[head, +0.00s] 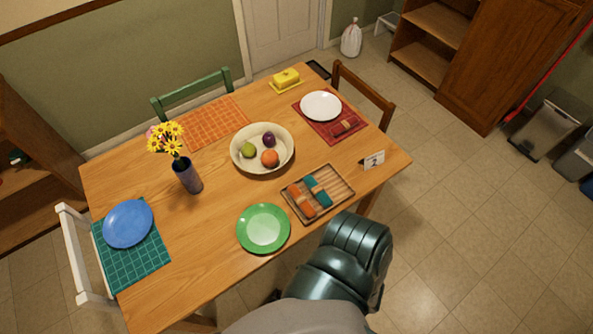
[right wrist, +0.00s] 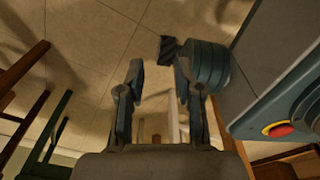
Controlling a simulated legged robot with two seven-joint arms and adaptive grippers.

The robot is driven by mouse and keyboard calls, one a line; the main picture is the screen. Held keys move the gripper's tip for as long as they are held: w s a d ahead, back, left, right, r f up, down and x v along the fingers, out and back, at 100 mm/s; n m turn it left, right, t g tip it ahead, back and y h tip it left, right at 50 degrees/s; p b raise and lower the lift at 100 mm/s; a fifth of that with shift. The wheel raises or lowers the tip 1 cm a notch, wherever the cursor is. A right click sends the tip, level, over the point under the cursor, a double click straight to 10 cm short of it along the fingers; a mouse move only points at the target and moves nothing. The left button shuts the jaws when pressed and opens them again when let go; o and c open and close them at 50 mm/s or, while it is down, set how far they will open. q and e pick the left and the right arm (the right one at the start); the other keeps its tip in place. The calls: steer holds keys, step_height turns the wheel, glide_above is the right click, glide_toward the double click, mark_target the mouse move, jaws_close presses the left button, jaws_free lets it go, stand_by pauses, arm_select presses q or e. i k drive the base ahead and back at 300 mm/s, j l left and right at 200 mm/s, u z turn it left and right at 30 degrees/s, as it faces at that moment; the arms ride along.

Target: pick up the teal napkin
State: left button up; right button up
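The teal napkin (head: 324,198) lies rolled on a wooden tray (head: 345,191) at the near right part of the table, beside a rolled orange napkin (head: 307,208). A band appears to cross the middle of each roll. My dark arm stands at the table's near edge, just below the tray in the head view, and its hand is not visible there. My right gripper (right wrist: 158,80) shows in the right wrist view with its fingers apart and nothing between them, facing the floor area and away from the napkin. My left gripper is in neither view.
A green plate (head: 264,229) is left of the tray. A fruit bowl (head: 244,160), a flower vase (head: 187,177) and a numbered card (head: 373,160) stand on the table (head: 212,236). A red placemat (head: 331,132) holds a white plate (head: 321,106). Chairs stand around the table.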

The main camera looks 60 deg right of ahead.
mark_target(318, 191)
steer(key=z, duration=2.15)
steer(key=k+l+z, duration=0.1)
